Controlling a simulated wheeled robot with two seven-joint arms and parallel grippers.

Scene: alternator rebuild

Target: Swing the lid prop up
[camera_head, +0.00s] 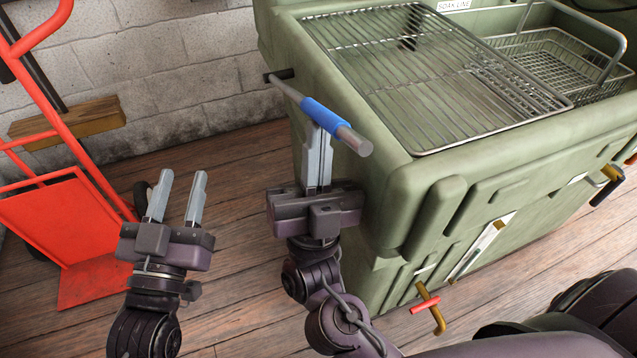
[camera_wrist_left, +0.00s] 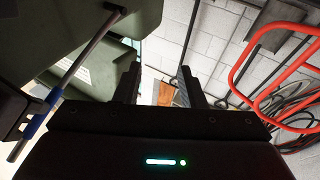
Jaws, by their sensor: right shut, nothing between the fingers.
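The lid prop (camera_head: 325,115) is a grey rod with a blue sleeve. It juts from a dark pivot on the left side of the green tank (camera_head: 430,200), roughly level. It also shows at the left of the left wrist view (camera_wrist_left: 75,70). My right gripper (camera_head: 318,140) is shut and empty, fingers pointing up, tips partly hidden at the blue sleeve. I cannot tell whether they touch it. My left gripper (camera_head: 181,177) is open and empty, left of the prop and apart from it. Its spread fingers also show in the left wrist view (camera_wrist_left: 160,88).
A wire rack (camera_head: 430,70) and a wire basket (camera_head: 550,65) sit on top of the tank. A red hand truck (camera_head: 50,215) stands at the left by the block wall. A red and brass valve handle (camera_head: 428,305) sticks out low on the tank. Wood floor is clear between truck and tank.

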